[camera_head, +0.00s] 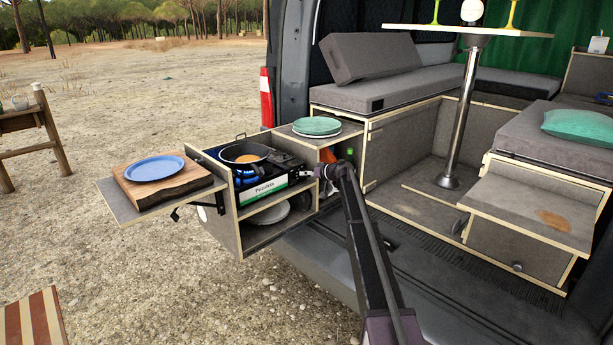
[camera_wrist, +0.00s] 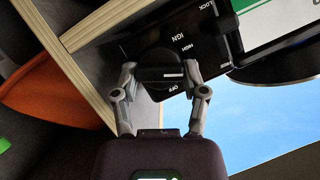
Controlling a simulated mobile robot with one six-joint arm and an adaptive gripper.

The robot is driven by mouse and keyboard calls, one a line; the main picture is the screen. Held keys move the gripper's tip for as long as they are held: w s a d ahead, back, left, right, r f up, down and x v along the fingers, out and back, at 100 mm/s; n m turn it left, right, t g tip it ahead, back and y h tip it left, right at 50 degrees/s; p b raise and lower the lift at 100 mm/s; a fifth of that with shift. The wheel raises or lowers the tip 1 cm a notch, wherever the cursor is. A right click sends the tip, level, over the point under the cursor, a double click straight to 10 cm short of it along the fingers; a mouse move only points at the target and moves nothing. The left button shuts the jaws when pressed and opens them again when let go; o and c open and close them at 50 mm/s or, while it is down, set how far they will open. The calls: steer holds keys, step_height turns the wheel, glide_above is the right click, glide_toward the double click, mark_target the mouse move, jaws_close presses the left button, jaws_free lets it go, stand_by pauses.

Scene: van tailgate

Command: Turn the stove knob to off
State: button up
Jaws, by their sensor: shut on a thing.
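The camp stove (camera_head: 272,190) stands on the pull-out box, with a blue flame (camera_head: 248,181) showing under a black pan. In the wrist view its black round knob (camera_wrist: 158,72) sits on a dark panel marked OFF, HIGH and IGN. A short white mark on the knob points to the right in that picture, between the OFF and HIGH labels. My gripper (camera_wrist: 161,80) is shut on the knob, one finger on each side. In the head view my gripper (camera_head: 318,171) is at the stove's right end, and the knob is hidden there.
The pan (camera_head: 245,154) holds food. Green plates (camera_head: 317,126) lie on the box top to the right. A blue plate (camera_head: 155,168) lies on a wooden board at left. A wooden shelf edge (camera_wrist: 85,70) runs close beside my gripper, with an orange thing (camera_wrist: 45,95) beyond.

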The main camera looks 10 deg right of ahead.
steer(key=shift+a, duration=0.1)
steer(key=shift+w+f+m+g+y+b, duration=0.1)
steer(key=shift+m+g+y+b, duration=0.05)
steer(key=shift+m+y+b, duration=0.4)
steer(key=shift+f+m+g+y+b, duration=0.15)
steer(key=shift+m+y+b, duration=0.15)
steer(key=shift+m, duration=0.35)
steer(key=m+y+b, duration=0.1)
steer(key=m+b, duration=0.1)
steer(key=shift+f+m, duration=0.1)
steer(key=shift+m, duration=0.3)
steer(key=m+y+b, duration=0.2)
steer(key=shift+m, duration=0.4)
steer(key=shift+m+y+b, duration=0.35)
steer(key=shift+m+b, duration=0.35)
steer(key=shift+m, duration=0.3)
steer(key=o, duration=1.1)
steer(key=shift+o, duration=0.2)
steer(key=shift+d, duration=0.25)
